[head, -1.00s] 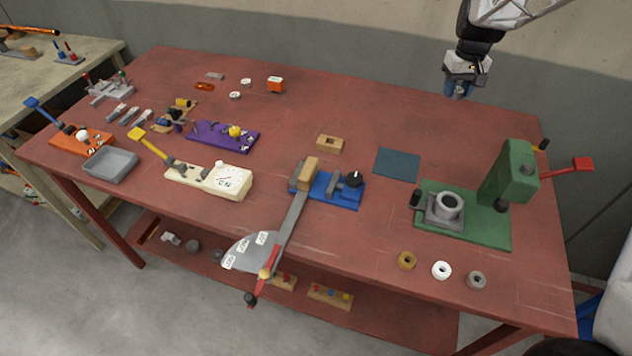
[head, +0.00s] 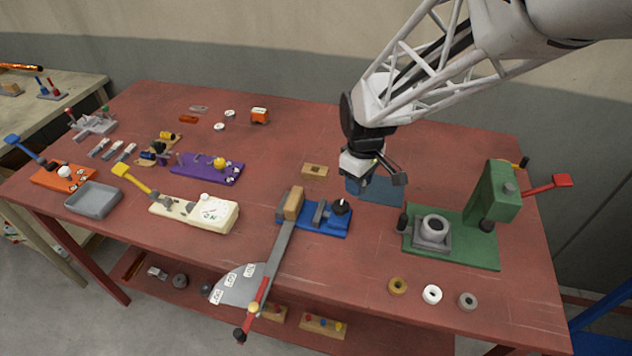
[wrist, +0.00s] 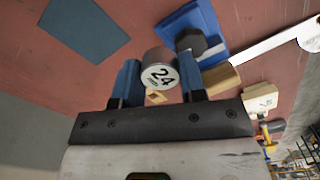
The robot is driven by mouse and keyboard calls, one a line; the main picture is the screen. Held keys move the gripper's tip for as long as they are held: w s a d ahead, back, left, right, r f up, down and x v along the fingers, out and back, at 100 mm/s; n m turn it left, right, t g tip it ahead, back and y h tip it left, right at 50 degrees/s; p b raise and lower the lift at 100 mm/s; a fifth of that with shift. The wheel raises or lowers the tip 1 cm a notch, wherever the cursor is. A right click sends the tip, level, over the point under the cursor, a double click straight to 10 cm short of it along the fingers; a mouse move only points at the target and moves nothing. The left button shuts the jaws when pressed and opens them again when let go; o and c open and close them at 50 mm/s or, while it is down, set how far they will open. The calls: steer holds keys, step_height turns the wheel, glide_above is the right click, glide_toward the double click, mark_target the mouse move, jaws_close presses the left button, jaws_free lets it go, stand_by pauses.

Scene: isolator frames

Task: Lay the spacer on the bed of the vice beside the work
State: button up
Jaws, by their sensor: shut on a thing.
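My gripper (wrist: 160,70) is shut on the spacer (wrist: 158,73), a short grey cylinder whose pale end face reads "24". In the head view my gripper (head: 354,184) hangs above the slate-blue mat, behind and right of the vice, and the spacer cannot be made out there. The vice (head: 330,226) has a blue bed, a grey jaw and a black knob at its right. The work, a wooden block (head: 293,203), stands upright at its left end. The wrist view also shows the blue bed (wrist: 206,22) and the work (wrist: 221,79), both apart from the spacer.
A wooden block with a hole (head: 315,171) lies behind the vice. The slate-blue mat (head: 382,190) is right of it. A green press (head: 480,245) stands further right. A long grey arm (head: 280,252) with a labelled sector runs forward from the vice. Several rings lie at the front right.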

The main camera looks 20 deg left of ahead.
steer(key=s+f+n, duration=0.1)
steer(key=s, duration=0.4)
steer(key=s+a+f+n, duration=0.1)
steer(key=s+f+n, duration=0.1)
steer(key=s, duration=0.3)
steer(key=s+a+f+n, duration=0.1)
steer(key=s, duration=0.4)
steer(key=shift+s+a+f+n, duration=0.15)
steer(key=shift+s+n, duration=0.1)
steer(key=shift+n, duration=0.15)
glide_above(308, 213)
steer(key=shift+f, duration=0.75)
steer(key=shift+f, duration=0.1)
step_height(308, 213, down, 3)
steer(key=shift+f, duration=0.2)
steer(key=shift+c, duration=0.4)
steer(key=shift+f, duration=0.2)
steer(key=o, duration=1)
